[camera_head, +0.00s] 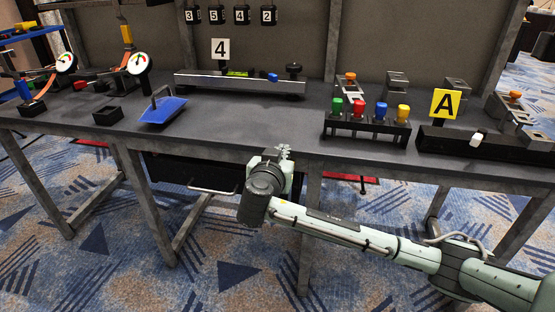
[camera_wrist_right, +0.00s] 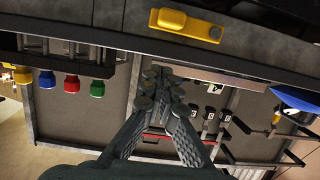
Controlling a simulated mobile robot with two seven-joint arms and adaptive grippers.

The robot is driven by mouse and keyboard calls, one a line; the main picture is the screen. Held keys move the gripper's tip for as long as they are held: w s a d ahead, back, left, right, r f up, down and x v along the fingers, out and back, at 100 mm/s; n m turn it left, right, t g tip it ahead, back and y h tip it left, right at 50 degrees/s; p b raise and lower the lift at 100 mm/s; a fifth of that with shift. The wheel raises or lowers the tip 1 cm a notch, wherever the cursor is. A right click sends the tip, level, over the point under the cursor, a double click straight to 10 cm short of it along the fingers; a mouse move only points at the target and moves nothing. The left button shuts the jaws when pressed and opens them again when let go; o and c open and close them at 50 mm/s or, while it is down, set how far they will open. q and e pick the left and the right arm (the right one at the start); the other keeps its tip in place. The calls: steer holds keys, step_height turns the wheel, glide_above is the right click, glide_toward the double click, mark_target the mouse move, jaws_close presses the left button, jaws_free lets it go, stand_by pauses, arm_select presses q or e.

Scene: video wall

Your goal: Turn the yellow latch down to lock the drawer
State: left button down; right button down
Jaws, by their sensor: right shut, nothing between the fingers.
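The yellow latch (camera_wrist_right: 188,25) shows in the right wrist view, on the grey front edge of the table. My right gripper (camera_head: 283,152) is at the table's front edge, right of the drawer handle. In the right wrist view its fingers (camera_wrist_right: 165,82) are together and empty, apart from the latch. My left gripper is not in view.
The tabletop between the blue lid and the rack is mostly clear.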

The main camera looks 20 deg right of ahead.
steer(key=shift+f, duration=2)
steer(key=shift+f, duration=0.1)
